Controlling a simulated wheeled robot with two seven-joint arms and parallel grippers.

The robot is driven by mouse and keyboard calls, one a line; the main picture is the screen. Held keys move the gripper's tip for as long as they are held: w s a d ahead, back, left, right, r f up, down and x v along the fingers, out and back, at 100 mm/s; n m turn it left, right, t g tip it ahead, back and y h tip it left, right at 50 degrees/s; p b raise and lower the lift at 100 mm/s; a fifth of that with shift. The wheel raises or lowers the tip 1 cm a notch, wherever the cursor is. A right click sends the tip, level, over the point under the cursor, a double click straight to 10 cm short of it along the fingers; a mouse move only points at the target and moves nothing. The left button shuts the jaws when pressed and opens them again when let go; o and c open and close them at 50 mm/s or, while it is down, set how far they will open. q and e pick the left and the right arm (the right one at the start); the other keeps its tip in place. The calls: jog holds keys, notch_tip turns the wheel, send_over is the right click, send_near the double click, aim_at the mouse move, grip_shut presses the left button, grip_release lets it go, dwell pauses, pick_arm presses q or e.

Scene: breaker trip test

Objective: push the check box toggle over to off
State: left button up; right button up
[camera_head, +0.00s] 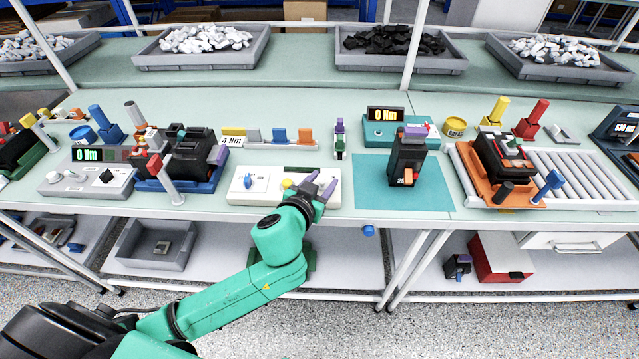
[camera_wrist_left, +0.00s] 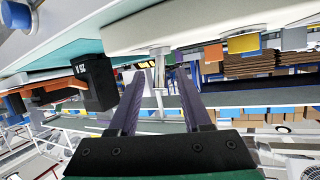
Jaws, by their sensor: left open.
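A long white box (camera_head: 270,197), which looks like the check box, lies at the table's front edge in the head view. The toggle's on/off setting is too small to read. My left gripper (camera_head: 320,184) is at the box's right end, its purple fingers apart and empty; its wrist hides part of the box. My right gripper is not in view.
A black breaker (camera_head: 406,155) with an orange lever stands on a teal mat (camera_head: 372,190) right of my gripper. Another black breaker (camera_head: 190,150) sits in a blue fixture to the left. A row of coloured pieces (camera_head: 279,136) stands behind the box.

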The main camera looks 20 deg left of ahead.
pick_arm(q)
jog(key=p+v, duration=0.2)
jog(key=v, duration=1.2)
jog(key=shift+s+p, duration=0.3)
jog(key=shift+p, duration=0.1)
jog(key=s+a+f+g+y, duration=0.15)
jog(key=a+f, duration=0.25)
jog(key=f, duration=0.7)
jog(key=s+a+f+m+g, duration=0.1)
jog(key=a+f+g, duration=0.25)
jog(key=f, duration=0.85)
jog(key=s+a+f+g+y, duration=0.15)
jog(key=a+f, duration=0.25)
jog(key=f, duration=0.7)
jog(key=s+f+g, duration=0.3)
jog(key=s+f, duration=0.5)
jog(key=s, duration=0.2)
jog(key=s+f+n+g+h, duration=0.1)
jog(key=s+f+g, duration=0.2)
jog(key=s+f, duration=0.6)
jog(key=s, duration=0.2)
jog(key=shift+s+f+h, duration=0.15)
jog(key=shift+s+h, duration=0.15)
